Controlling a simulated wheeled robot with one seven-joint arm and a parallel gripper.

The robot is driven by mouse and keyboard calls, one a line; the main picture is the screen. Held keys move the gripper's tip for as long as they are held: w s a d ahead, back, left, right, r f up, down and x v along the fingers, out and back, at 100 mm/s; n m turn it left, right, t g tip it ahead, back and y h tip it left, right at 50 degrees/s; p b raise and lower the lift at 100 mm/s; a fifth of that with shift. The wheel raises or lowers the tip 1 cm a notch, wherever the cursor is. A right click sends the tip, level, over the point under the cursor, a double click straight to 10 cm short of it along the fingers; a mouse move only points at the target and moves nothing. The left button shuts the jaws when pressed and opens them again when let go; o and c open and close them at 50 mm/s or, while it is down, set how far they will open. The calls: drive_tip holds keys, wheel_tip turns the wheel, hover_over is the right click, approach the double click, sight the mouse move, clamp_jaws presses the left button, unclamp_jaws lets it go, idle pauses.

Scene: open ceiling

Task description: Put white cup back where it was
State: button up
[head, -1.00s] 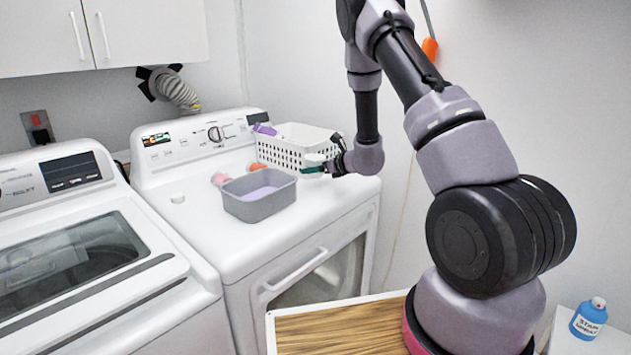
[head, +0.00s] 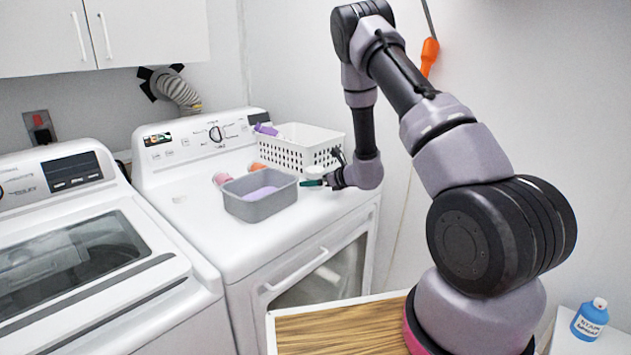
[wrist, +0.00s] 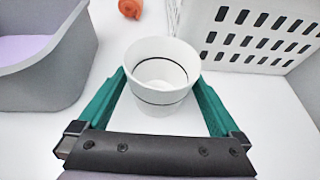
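The white cup (wrist: 162,75), with a thin dark ring around it, sits between the green fingers of my gripper (wrist: 161,84) in the wrist view. The fingers press on its two sides, and its open mouth faces the camera. In the head view the cup (head: 313,172) is small and partly hidden by my gripper (head: 312,183). Cup and gripper are over the right part of the dryer top (head: 237,236), just right of the grey bin. I cannot tell whether the cup's base touches the dryer.
A grey bin (head: 262,206) with purple contents is close left of the cup. A white perforated basket (head: 290,153) stands behind it. The dryer's front left top is clear.

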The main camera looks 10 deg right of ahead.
drive_tip(key=shift+r, duration=0.2)
drive_tip(key=v, duration=1.1)
drive_tip(key=shift+s+d, duration=0.2)
drive_tip(key=shift+s+r, duration=0.2)
drive_tip(key=shift+r, duration=0.05)
drive_tip(key=s+a+r+n+g+y, duration=0.25)
drive_tip(key=s+a+r+n, duration=0.25)
drive_tip(key=s+r+n, duration=0.4)
drive_tip(key=s+a+r+n+g+y, duration=0.1)
drive_tip(key=s+a+r+n+g, duration=0.5)
drive_tip(key=r, duration=0.6)
drive_tip(key=s+d+r+n+t+h, duration=0.2)
drive_tip(key=s+d+r+n+h, duration=0.2)
drive_tip(key=s, duration=0.4)
drive_tip(key=s+d+r+n+t+h, duration=0.2)
drive_tip(key=s+d+r+n+h, duration=0.3)
drive_tip(key=s, duration=0.3)
drive_tip(key=shift+d+n+t, duration=0.35)
drive_tip(key=shift+d+n, duration=0.05)
drive_tip(key=shift+d, duration=0.45)
